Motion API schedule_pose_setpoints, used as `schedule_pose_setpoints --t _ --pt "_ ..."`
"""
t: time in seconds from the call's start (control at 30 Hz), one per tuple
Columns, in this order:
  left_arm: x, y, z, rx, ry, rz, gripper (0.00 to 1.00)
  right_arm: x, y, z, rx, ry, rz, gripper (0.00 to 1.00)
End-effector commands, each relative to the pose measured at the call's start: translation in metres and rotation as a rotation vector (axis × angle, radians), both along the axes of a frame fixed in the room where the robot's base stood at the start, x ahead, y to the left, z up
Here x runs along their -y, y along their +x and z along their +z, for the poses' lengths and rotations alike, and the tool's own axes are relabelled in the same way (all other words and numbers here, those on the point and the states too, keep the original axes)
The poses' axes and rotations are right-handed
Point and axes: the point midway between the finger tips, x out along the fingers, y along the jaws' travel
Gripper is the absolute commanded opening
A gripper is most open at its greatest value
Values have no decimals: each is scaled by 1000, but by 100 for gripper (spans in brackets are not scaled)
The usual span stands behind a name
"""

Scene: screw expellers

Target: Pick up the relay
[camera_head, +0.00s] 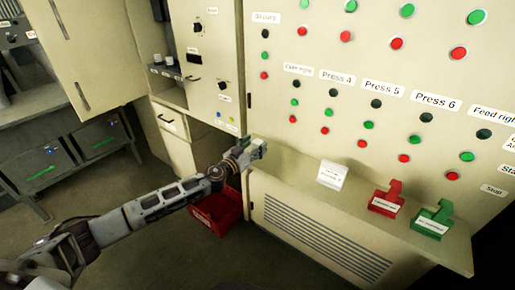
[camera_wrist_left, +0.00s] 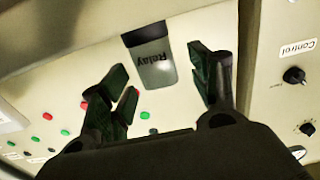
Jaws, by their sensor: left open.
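In the head view my left gripper (camera_head: 254,150) is at the left end of the ledge in front of the panel; I cannot clearly make out the relay there. My right gripper is out of view.
The ledge (camera_head: 300,170) carries a white labelled block (camera_head: 332,175), a red holder (camera_head: 386,201) and a green holder (camera_head: 431,222). A button panel (camera_head: 375,60) rises behind. A red bin (camera_head: 220,208) stands on the floor below my left arm. Cabinets (camera_head: 80,60) stand at left.

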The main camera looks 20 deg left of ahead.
Motion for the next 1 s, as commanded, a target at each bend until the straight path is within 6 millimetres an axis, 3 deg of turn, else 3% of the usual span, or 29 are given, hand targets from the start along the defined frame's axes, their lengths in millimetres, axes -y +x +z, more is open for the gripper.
schedule_pose_setpoints --t 0.13,0.3,0.87,1.0 --pt "4 10 1 0 -1 0 62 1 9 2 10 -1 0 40" --pt "6 18 0 0 0 0 62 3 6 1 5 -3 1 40" --pt "7 20 0 -1 0 0 62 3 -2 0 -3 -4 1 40" --pt "7 20 0 -1 0 0 45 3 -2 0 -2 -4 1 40"
